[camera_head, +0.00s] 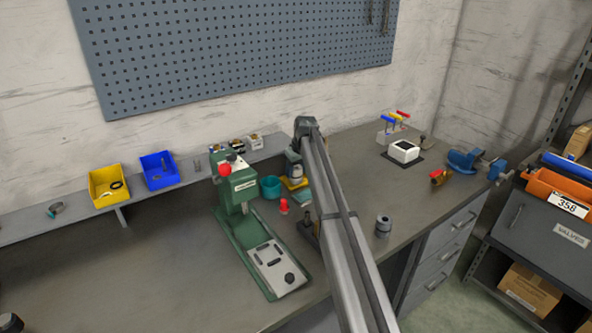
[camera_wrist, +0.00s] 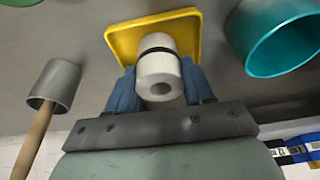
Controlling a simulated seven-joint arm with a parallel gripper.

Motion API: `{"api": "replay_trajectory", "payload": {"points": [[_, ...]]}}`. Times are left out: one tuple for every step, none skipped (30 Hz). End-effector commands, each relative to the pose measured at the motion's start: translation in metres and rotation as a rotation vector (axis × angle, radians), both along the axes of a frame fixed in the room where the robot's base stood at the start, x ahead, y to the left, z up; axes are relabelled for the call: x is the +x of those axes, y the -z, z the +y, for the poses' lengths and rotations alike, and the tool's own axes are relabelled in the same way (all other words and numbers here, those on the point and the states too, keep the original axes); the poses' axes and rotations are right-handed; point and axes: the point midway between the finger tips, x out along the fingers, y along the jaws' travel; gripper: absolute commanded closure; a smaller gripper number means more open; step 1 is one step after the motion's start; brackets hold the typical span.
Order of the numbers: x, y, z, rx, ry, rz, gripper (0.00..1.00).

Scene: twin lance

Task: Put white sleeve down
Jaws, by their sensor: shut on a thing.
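A yellow square plate (camera_wrist: 182,26) lies behind the sleeve. I cannot tell whether the two touch. In the head view the sleeve (camera_head: 297,170) shows small beside my arm, just above the yellow plate (camera_head: 291,184). My arm hides part of this area.
A teal cup (camera_wrist: 272,42) stands close to the plate; it also shows in the head view (camera_head: 270,187). A grey metal cup with a wooden handle (camera_wrist: 56,84) is on the other side. A green press (camera_head: 238,190) stands left of my arm. A dark cylinder (camera_head: 383,226) stands right.

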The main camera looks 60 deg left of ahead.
Motion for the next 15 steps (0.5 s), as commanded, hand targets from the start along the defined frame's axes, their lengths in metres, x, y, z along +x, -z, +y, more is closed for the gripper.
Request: {"api": "replay_trajectory", "payload": {"points": [[0.0000, 0.0015, 0.0000, 0.000, 0.000, 0.000, 0.82], [0.0000, 0.0011, 0.0000, 0.000, 0.000, 0.000, 0.45], [0.0000, 0.0010, 0.0000, 0.000, 0.000, 0.000, 0.42], [0.0000, 0.0010, 0.0000, 0.000, 0.000, 0.000, 0.39], [0.0000, 0.0010, 0.0000, 0.000, 0.000, 0.000, 0.36], [0.0000, 0.0010, 0.0000, 0.000, 0.000, 0.000, 0.32], [0.0000, 0.0010, 0.0000, 0.000, 0.000, 0.000, 0.29], [0.0000, 0.0009, 0.0000, 0.000, 0.000, 0.000, 0.26], [0.0000, 0.0009, 0.0000, 0.000, 0.000, 0.000, 0.23], [0.0000, 0.0009, 0.0000, 0.000, 0.000, 0.000, 0.23], [0.0000, 0.0009, 0.0000, 0.000, 0.000, 0.000, 0.23], [0.0000, 0.0009, 0.0000, 0.000, 0.000, 0.000, 0.23], [0.0000, 0.0009, 0.0000, 0.000, 0.000, 0.000, 0.23], [0.0000, 0.0009, 0.0000, 0.000, 0.000, 0.000, 0.23], [0.0000, 0.0009, 0.0000, 0.000, 0.000, 0.000, 0.23]]}}
